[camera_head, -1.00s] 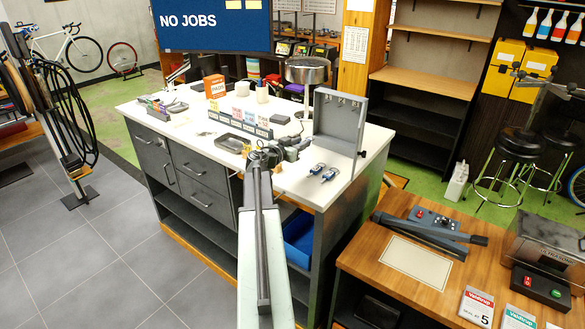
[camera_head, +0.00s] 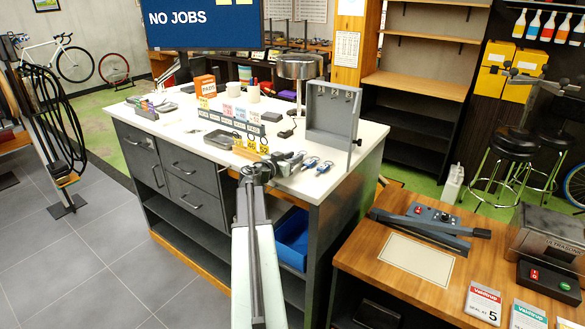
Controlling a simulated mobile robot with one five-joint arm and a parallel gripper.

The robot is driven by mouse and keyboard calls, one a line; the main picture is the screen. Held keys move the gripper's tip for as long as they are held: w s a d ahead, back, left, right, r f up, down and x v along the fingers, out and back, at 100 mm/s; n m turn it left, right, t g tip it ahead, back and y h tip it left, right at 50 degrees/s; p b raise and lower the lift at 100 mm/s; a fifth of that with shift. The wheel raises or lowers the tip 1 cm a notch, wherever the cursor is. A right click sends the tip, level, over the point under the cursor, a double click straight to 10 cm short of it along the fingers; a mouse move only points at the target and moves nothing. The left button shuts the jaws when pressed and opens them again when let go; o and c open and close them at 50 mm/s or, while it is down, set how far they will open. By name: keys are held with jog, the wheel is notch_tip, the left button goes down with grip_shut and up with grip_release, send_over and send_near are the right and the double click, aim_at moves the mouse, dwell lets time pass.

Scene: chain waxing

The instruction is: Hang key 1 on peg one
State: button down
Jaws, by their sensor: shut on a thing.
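The grey key cabinet (camera_head: 318,135) stands open on the white counter, with a row of small pegs (camera_head: 346,97) high on its back panel. I cannot read which peg is number one. Two keys with blue tags, a left one (camera_head: 310,163) and a right one (camera_head: 324,167), lie on the counter in front of the cabinet. My gripper (camera_head: 298,158) is low over the counter, just left of these keys and in front of the cabinet. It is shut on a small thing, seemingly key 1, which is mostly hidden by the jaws.
The wooden bench (camera_head: 361,268) is at the lower right. The counter's front right corner is clear.

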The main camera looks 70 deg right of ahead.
jog(key=shift+f, duration=0.15)
jog(key=shift+f, duration=0.35)
jog(key=c, duration=1.1)
grip_release()
jog(key=shift+r, duration=0.15)
jog(key=p+v, duration=0.1)
jog(key=v, duration=0.7)
jog(key=shift+w, duration=0.1)
jog(key=shift+d+f, duration=0.1)
jog(key=shift+f, duration=0.15)
jog(key=shift+r, duration=0.1)
